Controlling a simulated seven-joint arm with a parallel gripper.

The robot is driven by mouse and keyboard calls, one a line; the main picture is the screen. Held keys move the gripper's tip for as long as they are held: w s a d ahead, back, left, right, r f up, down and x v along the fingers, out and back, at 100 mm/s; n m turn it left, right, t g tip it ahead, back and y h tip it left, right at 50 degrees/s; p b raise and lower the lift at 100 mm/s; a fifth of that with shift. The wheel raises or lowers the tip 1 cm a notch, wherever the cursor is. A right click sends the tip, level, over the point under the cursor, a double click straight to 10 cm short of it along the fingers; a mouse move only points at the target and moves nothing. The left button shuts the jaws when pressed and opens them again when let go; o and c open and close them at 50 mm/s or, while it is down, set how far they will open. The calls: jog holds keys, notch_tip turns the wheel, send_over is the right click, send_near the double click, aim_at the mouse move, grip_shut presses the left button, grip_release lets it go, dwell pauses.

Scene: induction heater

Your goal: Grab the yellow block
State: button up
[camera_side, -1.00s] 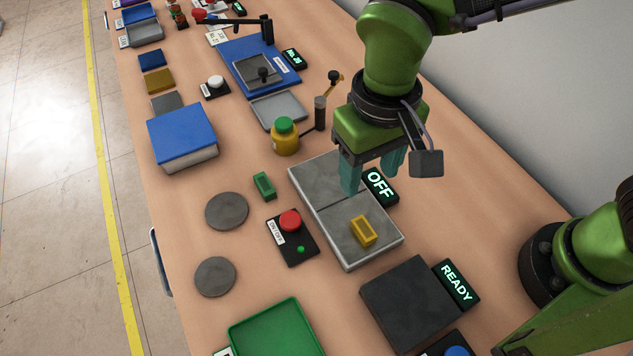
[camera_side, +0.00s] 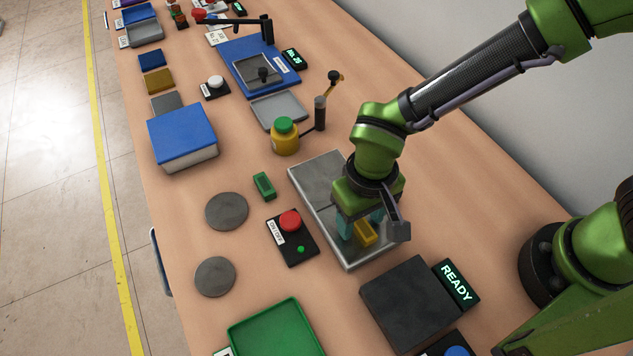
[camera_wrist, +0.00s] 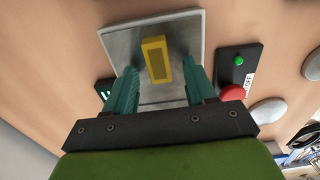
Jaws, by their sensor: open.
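The yellow block (camera_side: 366,233) sits on the front part of the grey metal plate (camera_side: 315,180). My gripper (camera_side: 361,228) is low over that plate, with its teal fingers beside the block in the side view. In the wrist view the yellow block (camera_wrist: 157,60) lies beyond the fingertips and roughly midway between the two fingers of my gripper (camera_wrist: 163,80). The fingers are open and I see nothing held. My gripper partly covers the plate, and whether a finger touches the block cannot be told.
A black box with a red button (camera_side: 290,221) stands left of the plate. A green block (camera_side: 264,186) and a yellow bottle (camera_side: 285,138) are nearby. A dark plate (camera_side: 408,300) with a READY display (camera_side: 455,284) is in front. Bare table lies right of the plate.

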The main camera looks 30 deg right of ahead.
grip_shut()
dwell(0.3)
